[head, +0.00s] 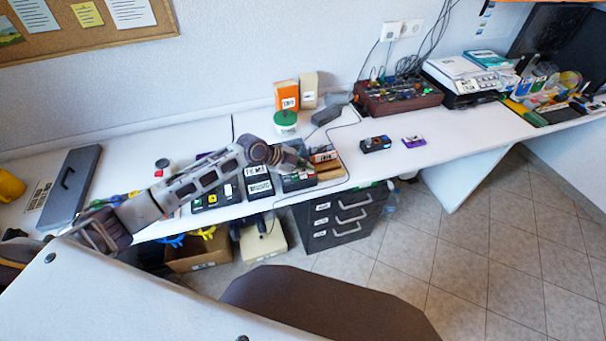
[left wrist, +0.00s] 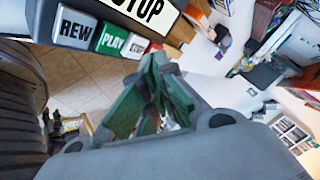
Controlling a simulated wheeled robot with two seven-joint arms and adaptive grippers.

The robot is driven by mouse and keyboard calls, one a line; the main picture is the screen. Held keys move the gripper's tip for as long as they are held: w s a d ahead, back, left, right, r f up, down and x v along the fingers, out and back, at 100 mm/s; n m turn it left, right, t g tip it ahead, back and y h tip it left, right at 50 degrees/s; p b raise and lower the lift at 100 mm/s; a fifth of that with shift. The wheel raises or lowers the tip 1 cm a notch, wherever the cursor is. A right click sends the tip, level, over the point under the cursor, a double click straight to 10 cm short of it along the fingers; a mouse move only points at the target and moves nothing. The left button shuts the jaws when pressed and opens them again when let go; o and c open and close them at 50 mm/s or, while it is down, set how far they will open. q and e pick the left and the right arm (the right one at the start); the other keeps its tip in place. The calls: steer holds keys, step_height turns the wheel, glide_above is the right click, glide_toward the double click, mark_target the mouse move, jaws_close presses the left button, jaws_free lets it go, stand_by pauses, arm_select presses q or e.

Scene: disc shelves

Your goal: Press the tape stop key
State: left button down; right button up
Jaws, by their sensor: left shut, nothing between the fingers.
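In the left wrist view, a dark tape machine (left wrist: 20,30) fills the upper left. In the head view the left gripper (head: 296,160) is over the machine (head: 298,182) near the desk's front edge. My right gripper is out of view.
The white desk (head: 440,140) runs along the wall. A black labelled box (head: 258,183) stands left of the machine, an open wooden box (head: 328,166) right of it. A dark drawer unit (head: 345,217) is below.

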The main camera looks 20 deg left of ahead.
mark_target(304, 176)
arm_select(q)
steer(key=shift+r+p, duration=0.5)
steer(key=shift+r, duration=0.15)
steer(key=shift+r+p, duration=0.35)
steer(key=shift+r, duration=0.15)
steer(key=shift+r+p, duration=0.55)
steer(key=shift+r, duration=0.45)
steer(key=shift+r+p, duration=0.35)
steer(key=shift+p, duration=0.05)
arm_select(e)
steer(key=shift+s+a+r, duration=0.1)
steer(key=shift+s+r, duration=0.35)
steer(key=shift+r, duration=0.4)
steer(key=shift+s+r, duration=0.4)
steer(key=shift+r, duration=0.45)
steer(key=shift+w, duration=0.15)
